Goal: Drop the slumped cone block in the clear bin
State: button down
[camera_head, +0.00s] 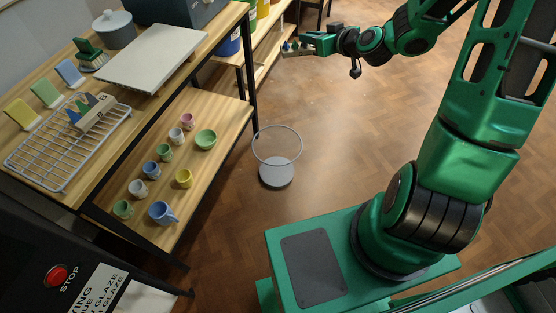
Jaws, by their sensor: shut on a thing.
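My gripper (291,47) is at the top middle of the view, out over the floor. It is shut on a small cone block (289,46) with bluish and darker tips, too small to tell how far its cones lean. The clear bin (277,146) stands upright on the floor right of the shelf, see-through with a grey bottom, and looks empty. My gripper is well apart from the bin, beyond it in the view. Another cone block (97,113), marked B, with several coloured cones, sits on the wire rack at left.
The wire rack (40,165) lies on the wooden table, near coloured test tiles (46,93), a pale slab (150,58) and a lidded grey pot (113,29). Several small cups stand on the lower shelf (215,110). Floor (330,130) around the bin is clear.

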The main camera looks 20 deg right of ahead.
jog(key=shift+w+a, duration=0.1)
jog(key=shift+w, duration=0.05)
jog(key=w+f+n+y, duration=0.1)
jog(key=w+f, duration=0.4)
jog(key=f, duration=0.5)
jog(key=w+f+n+y, duration=0.1)
jog(key=w+f, duration=0.4)
jog(key=f, duration=0.6)
jog(key=s+a+f+g, duration=0.1)
jog(key=f, duration=1.4)
jog(key=s+a+f+n+y, duration=0.1)
jog(key=s+f, duration=0.1)
jog(key=f, duration=1.3)
jog(key=shift+a+n+g+y, duration=0.3)
jog(key=shift+a+g, duration=0.1)
jog(key=shift+s, duration=0.1)
jog(key=c, duration=1.7)
grip_release()
